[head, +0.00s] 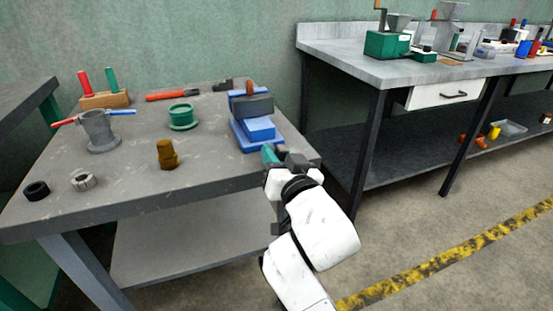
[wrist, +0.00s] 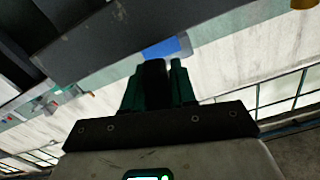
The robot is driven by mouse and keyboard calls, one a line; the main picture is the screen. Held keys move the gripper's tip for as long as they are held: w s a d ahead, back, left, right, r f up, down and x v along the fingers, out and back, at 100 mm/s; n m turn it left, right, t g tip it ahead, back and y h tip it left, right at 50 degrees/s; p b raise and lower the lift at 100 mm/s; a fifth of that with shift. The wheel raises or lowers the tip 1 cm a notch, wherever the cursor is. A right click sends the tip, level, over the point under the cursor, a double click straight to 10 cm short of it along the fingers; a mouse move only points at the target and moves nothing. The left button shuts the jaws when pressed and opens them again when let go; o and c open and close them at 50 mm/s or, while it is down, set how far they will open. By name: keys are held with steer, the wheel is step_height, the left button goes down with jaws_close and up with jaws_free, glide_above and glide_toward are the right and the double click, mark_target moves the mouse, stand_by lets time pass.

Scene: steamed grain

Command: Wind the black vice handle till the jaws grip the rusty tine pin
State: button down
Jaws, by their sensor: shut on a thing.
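The blue vice (head: 258,130) sits at the right end of the grey workbench, with dark jaws (head: 252,106) on top. A small rusty-brown piece, likely the tine pin (head: 249,88), stands up at the jaws; whether they touch it on both sides I cannot tell. My gripper (head: 270,153) is at the vice's front, by the bench edge. In the wrist view its green fingers (wrist: 157,85) are closed on a black piece, which looks like the vice handle (wrist: 155,80). The handle is mostly hidden in the head view.
A brown stepped piece (head: 167,155), a green round part (head: 182,117), a grey pot (head: 100,132) and two rings stand left on the bench. Red-handled pliers (head: 172,95) lie behind. A second bench (head: 375,68) stands to the right, across a gap.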

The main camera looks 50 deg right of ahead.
steer(key=shift+f+m, duration=0.2)
steer(key=shift+m, duration=0.1)
steer(key=c, duration=1.3)
jaws_free()
steer(key=shift+r, duration=0.1)
steer(key=shift+p+v, duration=1.2)
steer(key=shift+v, duration=4.2)
